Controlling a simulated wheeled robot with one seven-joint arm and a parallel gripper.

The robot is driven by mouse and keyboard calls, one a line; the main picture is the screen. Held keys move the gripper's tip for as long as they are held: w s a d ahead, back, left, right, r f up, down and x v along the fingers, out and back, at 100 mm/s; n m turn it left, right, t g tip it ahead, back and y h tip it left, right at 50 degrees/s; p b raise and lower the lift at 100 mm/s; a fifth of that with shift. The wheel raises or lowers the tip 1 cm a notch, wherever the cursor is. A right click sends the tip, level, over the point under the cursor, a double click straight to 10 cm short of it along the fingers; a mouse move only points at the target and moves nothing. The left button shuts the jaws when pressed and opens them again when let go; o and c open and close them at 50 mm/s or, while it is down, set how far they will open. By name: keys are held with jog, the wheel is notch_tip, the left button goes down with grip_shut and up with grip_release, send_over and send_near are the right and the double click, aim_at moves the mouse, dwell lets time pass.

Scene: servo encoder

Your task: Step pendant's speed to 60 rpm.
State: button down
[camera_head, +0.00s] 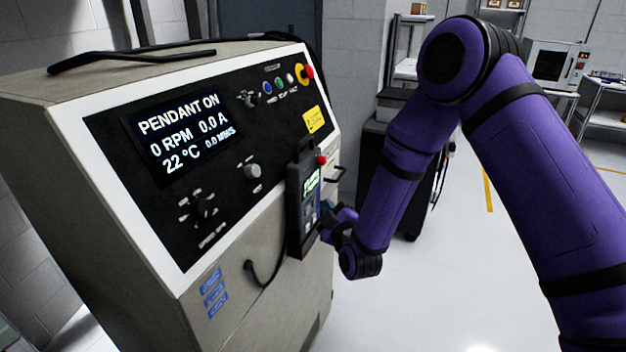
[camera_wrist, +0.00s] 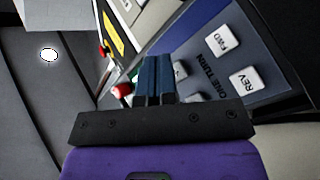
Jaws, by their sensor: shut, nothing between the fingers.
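The pendant (camera_head: 294,203) is a dark upright box with a small green-lit screen (camera_head: 312,184) and a red button on top, at the right end of the cabinet front. In the wrist view its dark face (camera_wrist: 262,60) shows white keys marked FWD (camera_wrist: 223,42) and REV (camera_wrist: 245,78), beside the words ONE TURN. My gripper (camera_wrist: 153,70) is shut and empty, its blue fingers together over the pendant face. The fingers partly hide other keys; contact cannot be told. In the head view my gripper (camera_head: 328,212) is at the pendant's right side. The cabinet display (camera_head: 185,137) reads PENDANT ON, 0 RPM.
The grey cabinet (camera_head: 270,300) carries a speed dial (camera_head: 205,208), another knob (camera_head: 253,171) and a red emergency button (camera_head: 306,72). A black cable loops below the pendant. A dark cart (camera_head: 400,190) stands behind my arm. The floor at right is clear.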

jog(key=shift+a, duration=0.1)
dwell(0.4)
jog(key=shift+w+a, duration=0.15)
jog(key=shift+a, duration=0.2)
dwell(0.5)
jog(key=shift+s+d, duration=0.2)
jog(key=shift+d, duration=0.25)
jog(key=shift+d, duration=0.1)
jog(key=shift+s+d, duration=0.35)
jog(key=shift+d, duration=0.55)
jog(key=shift+s+d, duration=0.3)
jog(key=shift+d, duration=0.6)
jog(key=shift+s+d, duration=0.35)
jog(key=shift+d, duration=0.55)
